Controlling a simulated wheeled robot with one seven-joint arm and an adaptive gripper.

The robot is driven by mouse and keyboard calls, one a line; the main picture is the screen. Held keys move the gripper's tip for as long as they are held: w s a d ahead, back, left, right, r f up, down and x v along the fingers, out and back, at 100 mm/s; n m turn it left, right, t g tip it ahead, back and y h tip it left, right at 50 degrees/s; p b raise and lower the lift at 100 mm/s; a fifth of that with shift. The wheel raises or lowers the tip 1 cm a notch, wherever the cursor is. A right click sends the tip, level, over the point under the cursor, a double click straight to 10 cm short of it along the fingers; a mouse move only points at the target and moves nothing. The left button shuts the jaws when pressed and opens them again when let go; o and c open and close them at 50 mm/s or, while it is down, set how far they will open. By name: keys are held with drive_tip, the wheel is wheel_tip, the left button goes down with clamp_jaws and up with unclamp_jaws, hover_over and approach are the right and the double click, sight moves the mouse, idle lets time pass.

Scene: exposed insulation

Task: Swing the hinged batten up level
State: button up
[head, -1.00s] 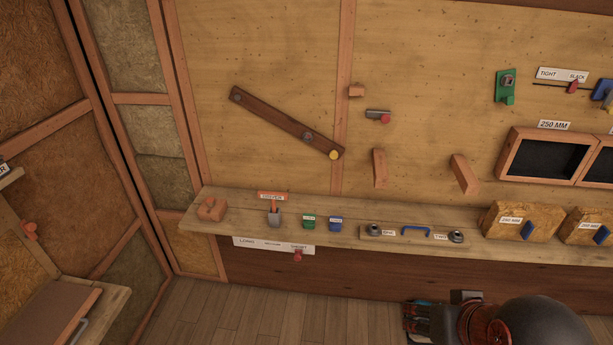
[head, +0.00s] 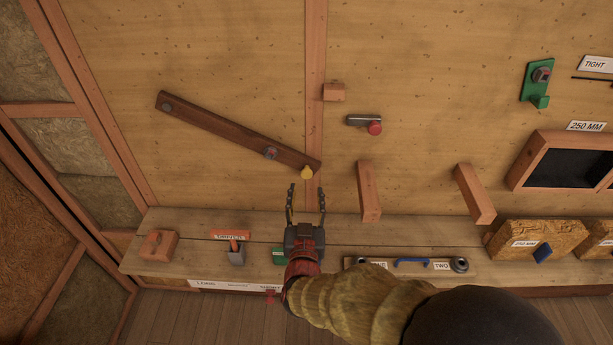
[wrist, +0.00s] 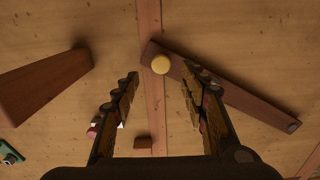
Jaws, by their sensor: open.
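The dark brown hinged batten (head: 225,128) slopes down to the right on the wall panel in the head view. Its upper left end has a round grey fixing, and a grey fitting sits partway along it. A yellow knob (head: 307,172) is at its lower right end. In the wrist view the batten (wrist: 245,95) runs off to the lower right, and the knob (wrist: 161,64) lies between and beyond my fingertips. My gripper (head: 306,190) is open and empty, just below the knob. I see no contact with the knob or batten.
A small wooden block (head: 334,92) and a grey peg with a red end (head: 366,123) are on the wall to the upper right. Two wooden blocks (head: 369,190) (head: 475,194) jut out at right. A shelf (head: 200,258) with tools runs below.

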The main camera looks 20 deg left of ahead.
sight(307, 176)
drive_tip(key=b+x, duration=0.2)
drive_tip(key=x, duration=0.5)
drive_tip(key=shift+w+a, duration=0.15)
drive_tip(key=shift+c, duration=0.9)
clamp_jaws()
